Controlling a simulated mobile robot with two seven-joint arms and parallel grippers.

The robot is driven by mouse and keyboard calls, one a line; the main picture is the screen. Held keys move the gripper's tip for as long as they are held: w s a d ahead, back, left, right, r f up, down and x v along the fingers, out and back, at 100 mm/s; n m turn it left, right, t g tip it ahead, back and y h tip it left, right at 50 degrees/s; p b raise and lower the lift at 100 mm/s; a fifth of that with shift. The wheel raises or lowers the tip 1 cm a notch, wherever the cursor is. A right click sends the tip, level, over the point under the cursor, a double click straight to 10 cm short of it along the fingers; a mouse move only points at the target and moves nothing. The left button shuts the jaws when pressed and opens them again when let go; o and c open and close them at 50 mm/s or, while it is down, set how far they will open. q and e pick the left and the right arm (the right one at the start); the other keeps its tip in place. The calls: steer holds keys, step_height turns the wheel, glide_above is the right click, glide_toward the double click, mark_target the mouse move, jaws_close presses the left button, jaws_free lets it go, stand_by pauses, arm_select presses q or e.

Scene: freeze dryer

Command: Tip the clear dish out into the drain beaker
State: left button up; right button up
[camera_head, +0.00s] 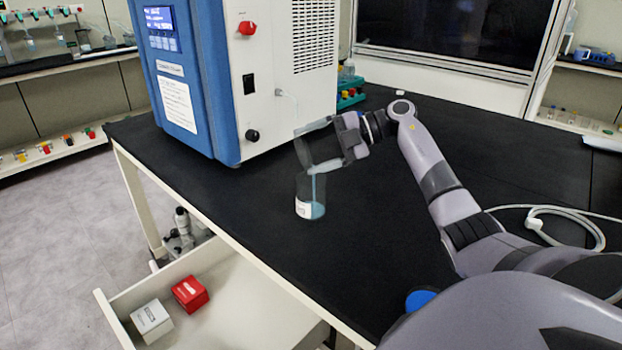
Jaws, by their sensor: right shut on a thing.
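My right gripper (318,146) is above the black bench, beside the freeze dryer. It is shut on the clear dish (317,148), which is hard to make out between the fingers and appears tilted. A thin blue stream runs down from the dish into the drain beaker (310,203). The beaker is clear, with a white label on its side, and stands upright on the bench directly below the gripper. Blue liquid shows in its lower part. My left gripper is not in view.
The blue and white freeze dryer (215,70) stands behind and left of the beaker. A green rack (350,92) sits at the back. An open drawer (225,310) below the bench edge holds a red box (190,293) and a white box (152,320). A white hose (560,212) lies right.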

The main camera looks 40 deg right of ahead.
steer(key=shift+s+d+f+t+y+b, duration=0.1)
steer(key=shift+s+d+t+y+b, duration=0.05)
steer(key=shift+t+y+b, duration=0.45)
steer(key=shift+s+d+t+y+b, duration=0.15)
steer(key=shift+t+y+b, duration=0.25)
steer(key=shift+y+b, duration=0.3)
stand_by(2.8)
